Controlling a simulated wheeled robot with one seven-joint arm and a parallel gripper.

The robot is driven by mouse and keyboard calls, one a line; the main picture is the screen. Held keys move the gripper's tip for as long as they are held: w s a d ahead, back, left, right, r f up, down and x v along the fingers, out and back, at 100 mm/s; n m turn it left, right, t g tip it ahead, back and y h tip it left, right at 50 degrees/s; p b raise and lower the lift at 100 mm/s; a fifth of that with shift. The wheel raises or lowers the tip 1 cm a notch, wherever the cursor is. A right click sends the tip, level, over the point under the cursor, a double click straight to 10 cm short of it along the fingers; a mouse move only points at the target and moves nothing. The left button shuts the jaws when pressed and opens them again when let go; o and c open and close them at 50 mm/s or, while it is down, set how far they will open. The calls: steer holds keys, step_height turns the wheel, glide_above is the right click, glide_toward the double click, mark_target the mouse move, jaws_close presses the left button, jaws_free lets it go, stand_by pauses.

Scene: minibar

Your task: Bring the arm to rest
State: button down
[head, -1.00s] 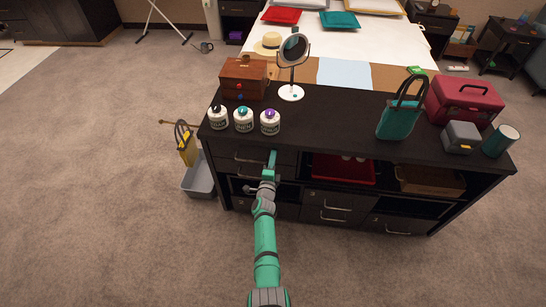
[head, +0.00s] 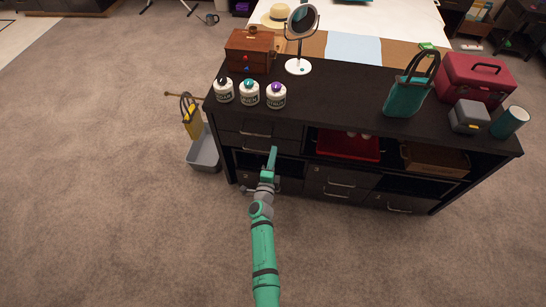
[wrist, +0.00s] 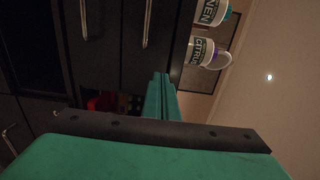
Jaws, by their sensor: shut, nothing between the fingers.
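My green arm reaches forward over the carpet toward the front of the dark cabinet (head: 350,95). My gripper (head: 272,156) is in front of the cabinet's left part, near the drawer handles, and nothing shows in it. In the wrist view the two green fingers (wrist: 161,97) lie side by side, closed together. The cabinet's drawer fronts (wrist: 115,45) appear turned on their side behind them. I cannot tell whether the fingertips touch the cabinet.
On the cabinet top stand several things: three white bottles (head: 249,94), a wooden box (head: 249,50), a mirror (head: 299,40), a teal bag (head: 408,92) and a red case (head: 476,80). A grey bin (head: 204,150) stands left of the cabinet. Carpet (head: 110,190) at left is clear.

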steer(key=shift+s+a, duration=0.15)
steer(key=shift+s, duration=0.55)
steer(key=s+n+y, duration=0.3)
steer(key=s+n, duration=0.8)
steer(key=s, duration=1.6)
steer(key=s+a+r+n+g, duration=0.1)
steer(key=s+a+r+n, duration=0.1)
steer(key=s+r+n, duration=0.3)
steer(key=s+a+r+n+g+y, duration=0.1)
steer(key=s+r+n, duration=0.3)
steer(key=s+r, duration=0.8)
steer(key=s+a, duration=0.1)
steer(key=s, duration=0.4)
steer(key=shift+s+n, duration=0.3)
steer(key=shift+n, duration=0.1)
